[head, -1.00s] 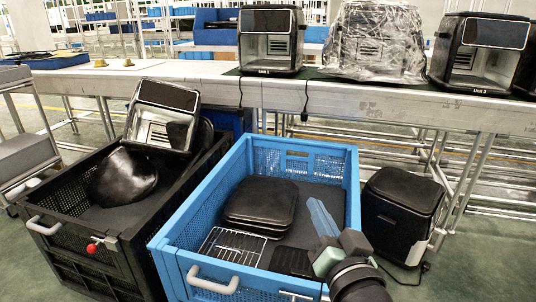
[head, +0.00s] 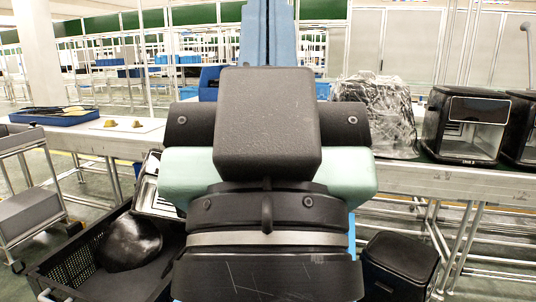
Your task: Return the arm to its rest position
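My gripper (head: 266,28) stands raised close in front of the camera, its blue fingers pointing up past the top edge of the head view. The fingers lie side by side with only a thin seam between them, and nothing shows held in the visible part. Their tips are out of the picture. My dark wrist and pale green gripper body fill the middle of the view and hide the blue crate and part of the conveyor.
The conveyor (head: 450,180) runs across behind my arm, bearing a plastic-wrapped unit (head: 375,115) and a black fryer (head: 466,127). A black crate (head: 70,262) with a dark rounded piece (head: 128,242) is lower left. A black fryer (head: 398,268) stands on the floor lower right. A grey cart (head: 30,190) is at left.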

